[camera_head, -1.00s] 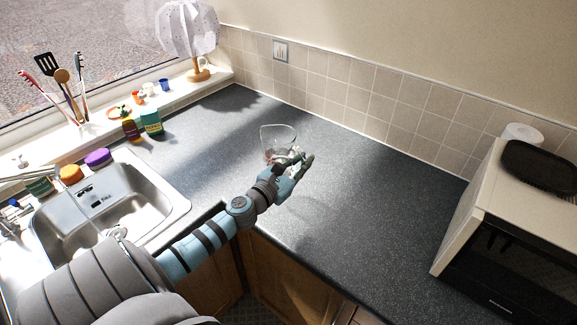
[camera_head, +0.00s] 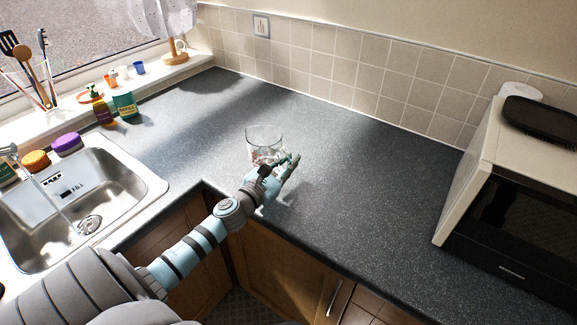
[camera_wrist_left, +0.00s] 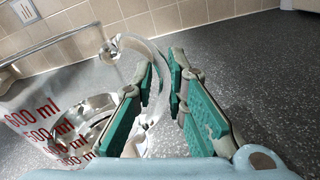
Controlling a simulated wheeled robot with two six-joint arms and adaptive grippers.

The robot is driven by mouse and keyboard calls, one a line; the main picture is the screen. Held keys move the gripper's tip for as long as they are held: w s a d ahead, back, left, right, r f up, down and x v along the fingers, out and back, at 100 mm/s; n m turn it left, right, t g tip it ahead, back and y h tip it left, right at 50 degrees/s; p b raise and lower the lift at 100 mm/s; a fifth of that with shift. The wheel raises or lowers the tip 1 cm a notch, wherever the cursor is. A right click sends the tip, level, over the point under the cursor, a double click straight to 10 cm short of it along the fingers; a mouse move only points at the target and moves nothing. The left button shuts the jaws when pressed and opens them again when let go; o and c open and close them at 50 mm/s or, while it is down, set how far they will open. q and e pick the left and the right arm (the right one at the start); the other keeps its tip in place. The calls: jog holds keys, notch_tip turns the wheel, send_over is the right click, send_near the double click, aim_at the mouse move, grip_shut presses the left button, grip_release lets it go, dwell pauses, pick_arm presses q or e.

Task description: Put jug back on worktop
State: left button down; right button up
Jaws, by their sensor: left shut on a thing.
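A clear glass jug (camera_head: 264,133) with red markings shows over the middle of the dark speckled worktop (camera_head: 350,180), near the inner corner. It looks upright. In the left wrist view the jug (camera_wrist_left: 45,120) shows large red "ml" lettering, and its curved glass handle runs between the green finger pads. My left gripper (camera_head: 284,166) is shut on that handle, on the jug's near right side; its fingers also show in the wrist view (camera_wrist_left: 166,85). The jug's base is partly hidden by the gripper, and I cannot tell whether it touches the worktop. My right gripper is not in view.
The worktop between jug and microwave is clear.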

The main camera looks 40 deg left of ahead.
pick_arm(q)
jog(key=c, duration=2)
grip_release()
jog(key=shift+f, duration=0.1)
jog(key=o, duration=0.4)
jog(key=shift+r, duration=0.2)
jog(key=s+b, duration=0.1)
jog(key=s, duration=0.1)
jog(key=s+b, duration=0.2)
jog(key=s+f+b, duration=0.1)
jog(key=s+b, duration=0.1)
jog(key=s, duration=0.3)
jog(key=s+r, duration=0.1)
jog(key=s, duration=0.2)
jog(key=shift+d+r, duration=0.1)
jog(key=shift+d, duration=0.05)
